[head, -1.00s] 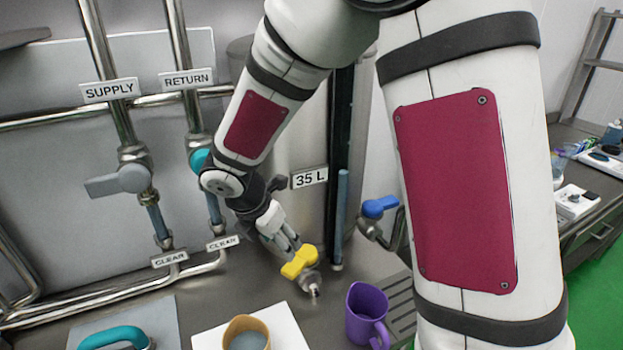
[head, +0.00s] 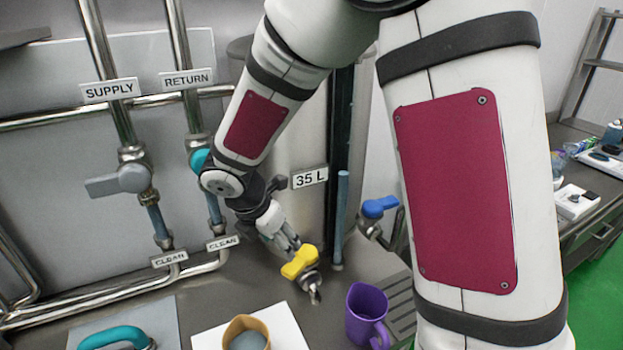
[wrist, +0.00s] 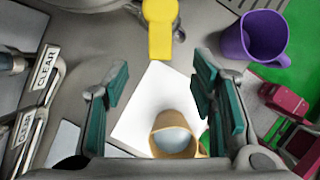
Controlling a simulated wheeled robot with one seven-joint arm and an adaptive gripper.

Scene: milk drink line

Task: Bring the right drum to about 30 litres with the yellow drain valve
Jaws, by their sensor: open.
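The yellow drain valve (head: 300,262) has a yellow handle on a metal spout low on the front of the right drum (head: 292,150). Its handle also shows at the top of the wrist view (wrist: 159,28). My gripper (head: 290,241) is open just behind and to the left of the handle in the head view. In the wrist view my gripper's (wrist: 160,84) teal-padded fingers are spread, with the handle beyond the tips and nothing held. The drum is mostly hidden by my arm. A "35 L" plate (head: 310,177) is on it. A blue upright column (head: 342,205) stands beside it; I cannot read a level.
A tan mug (head: 238,325) with greyish contents stands on a white mat (head: 285,330) below the valve. A purple mug (head: 362,312) stands to the right. A blue-handled valve (head: 378,207) is further right. Supply and return pipes (head: 120,120) are left.

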